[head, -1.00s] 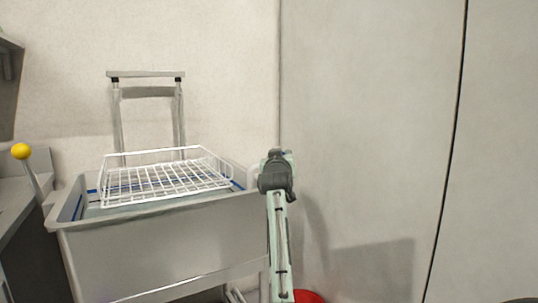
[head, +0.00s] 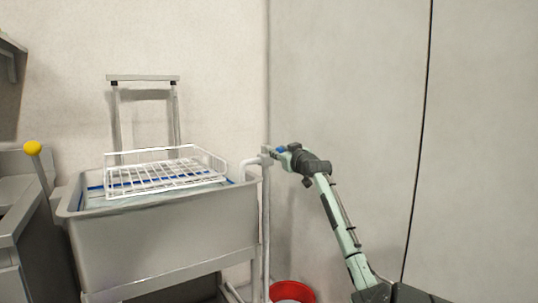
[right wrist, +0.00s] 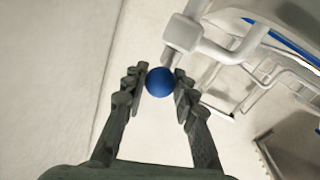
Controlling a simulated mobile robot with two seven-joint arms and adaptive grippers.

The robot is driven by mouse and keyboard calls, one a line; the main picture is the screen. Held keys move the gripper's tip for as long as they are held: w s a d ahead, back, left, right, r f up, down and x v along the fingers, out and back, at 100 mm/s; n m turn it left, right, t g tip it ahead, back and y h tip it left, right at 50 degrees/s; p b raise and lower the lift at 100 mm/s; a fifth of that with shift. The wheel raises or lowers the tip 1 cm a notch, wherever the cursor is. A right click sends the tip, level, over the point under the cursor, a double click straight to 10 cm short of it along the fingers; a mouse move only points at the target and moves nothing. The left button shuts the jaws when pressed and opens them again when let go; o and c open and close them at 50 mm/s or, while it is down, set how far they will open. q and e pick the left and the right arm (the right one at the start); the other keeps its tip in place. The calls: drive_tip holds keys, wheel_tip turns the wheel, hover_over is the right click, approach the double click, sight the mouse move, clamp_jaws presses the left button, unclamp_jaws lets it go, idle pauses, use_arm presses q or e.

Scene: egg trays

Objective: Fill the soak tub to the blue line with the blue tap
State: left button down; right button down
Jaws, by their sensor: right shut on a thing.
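The grey soak tub (head: 170,240) stands at left in the head view, and parts of its blue line (head: 236,181) show on the inner wall. A pale surface shows inside, but I cannot tell the water level. The tap (head: 265,205) is a grey upright pipe at the tub's right side, its spout bending toward the tub. Its blue knob (head: 280,149) also shows as a round blue ball in the right wrist view (right wrist: 159,82). My right gripper (head: 285,151) is shut on this knob, with its fingers (right wrist: 160,85) on either side. My left gripper is out of view.
A white wire basket (head: 165,177) sits over the tub. A red bucket (head: 292,292) stands on the floor below the tap. A lever with a yellow ball (head: 32,148) rises left of the tub. A plain wall is behind the tap.

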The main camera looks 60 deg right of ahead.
drive_tip(key=shift+d, duration=0.1)
idle(0.3)
drive_tip(key=c, duration=1.2)
unclamp_jaws()
drive_tip(key=shift+s+a+f, duration=0.1)
drive_tip(key=shift+s+a, duration=0.15)
drive_tip(key=v, duration=1.1)
drive_tip(key=shift+s, duration=0.25)
